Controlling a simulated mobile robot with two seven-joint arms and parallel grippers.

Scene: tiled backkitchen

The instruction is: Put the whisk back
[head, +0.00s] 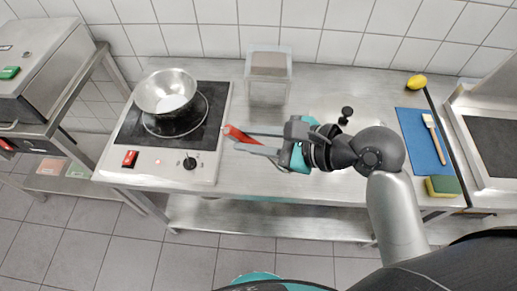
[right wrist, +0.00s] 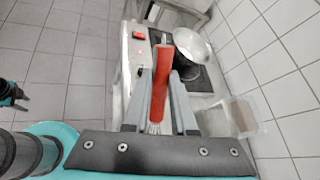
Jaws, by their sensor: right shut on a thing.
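The whisk has a red handle (head: 236,133) in the head view. In the right wrist view the red handle (right wrist: 161,85) lies lengthwise between the fingers, with a pale end (right wrist: 154,128) near the palm. My right gripper (head: 255,141) is shut on it, above the counter just right of the hob. The whisk's pale end is mostly hidden by the fingers in the head view. What seems to be my left gripper (right wrist: 20,97) shows small and dark at the left edge of the right wrist view; its jaw state is unclear.
A clear box (head: 268,80) stands at the back of the counter. A metal pan (head: 166,92) sits on the hob (head: 208,130) at left. The middle counter has free room.

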